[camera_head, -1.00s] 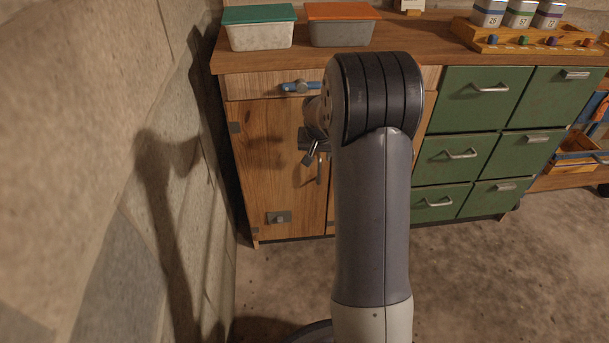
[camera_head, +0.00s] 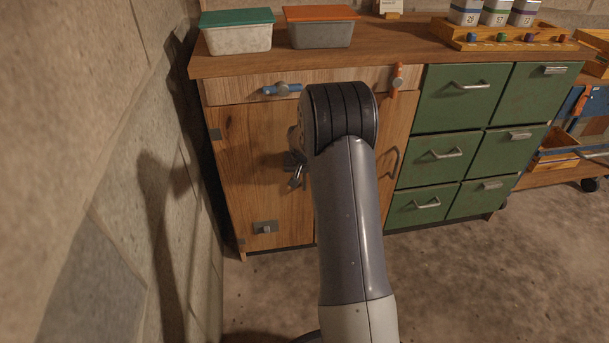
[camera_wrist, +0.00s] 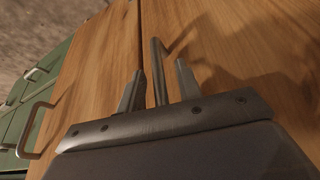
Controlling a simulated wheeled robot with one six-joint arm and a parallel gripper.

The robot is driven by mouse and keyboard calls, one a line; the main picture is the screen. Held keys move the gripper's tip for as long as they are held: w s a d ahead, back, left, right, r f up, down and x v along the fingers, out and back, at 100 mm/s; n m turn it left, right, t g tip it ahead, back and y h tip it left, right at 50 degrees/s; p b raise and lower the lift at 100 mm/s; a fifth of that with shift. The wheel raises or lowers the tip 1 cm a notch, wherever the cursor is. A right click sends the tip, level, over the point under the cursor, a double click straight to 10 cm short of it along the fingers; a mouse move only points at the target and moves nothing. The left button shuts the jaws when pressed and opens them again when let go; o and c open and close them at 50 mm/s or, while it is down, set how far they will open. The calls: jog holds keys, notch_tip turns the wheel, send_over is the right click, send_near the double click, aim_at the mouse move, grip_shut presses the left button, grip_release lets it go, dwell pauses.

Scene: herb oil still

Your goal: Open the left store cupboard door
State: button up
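The left store cupboard door (camera_head: 252,165) is a plain wooden door, closed flush in the cabinet front. In the wrist view, the same door (camera_wrist: 235,35) fills the right side, past the seam between the doors. Its metal bar handle (camera_wrist: 157,72) stands between my two fingers. My gripper (camera_wrist: 158,90) is open around the handle, with a visible gap to the right finger; contact on the left finger cannot be told. In the head view my gripper (camera_head: 297,177) is mostly hidden behind my arm. A blue latch (camera_head: 282,90) lies horizontal above the door.
The right wooden door (camera_head: 394,150) stands closed under an upright orange latch (camera_head: 397,82). Green drawers (camera_head: 455,98) are to its right. A stone wall (camera_head: 110,150) runs close on the left. Lidded tubs (camera_head: 237,38) stand on the counter. A small metal plate (camera_head: 265,227) is low on the left door.

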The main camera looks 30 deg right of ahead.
jog(key=shift+c, duration=0.2)
grip_shut()
jog(key=shift+s+a, duration=0.1)
jog(key=shift+a, duration=0.05)
